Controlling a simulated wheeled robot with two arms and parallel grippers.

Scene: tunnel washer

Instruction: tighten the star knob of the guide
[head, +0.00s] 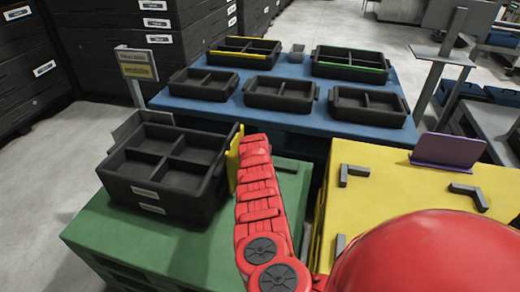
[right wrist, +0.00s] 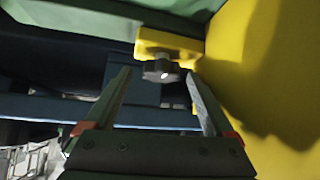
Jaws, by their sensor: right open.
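The star knob (right wrist: 160,71), dark with a pale centre spot, shows in the right wrist view below a yellow bracket (right wrist: 170,44). My right gripper (right wrist: 158,78) is open, with one finger on each side of the knob in the picture. I see no clear contact, and the depth between fingertips and knob is hard to judge. In the head view a yellow upright plate (head: 234,159), which looks like part of the guide, stands at the right side of the black crate. My red arm rises beside it; the gripper and knob are hidden there. My left gripper is not in view.
A divided black crate (head: 151,197) sits on the green platform (head: 110,232). A yellow platform (head: 385,196) with dark corner pieces and a purple panel (head: 448,151) is at right. Several black trays stand on the blue platform (head: 330,122) behind. A narrow gap separates green and yellow.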

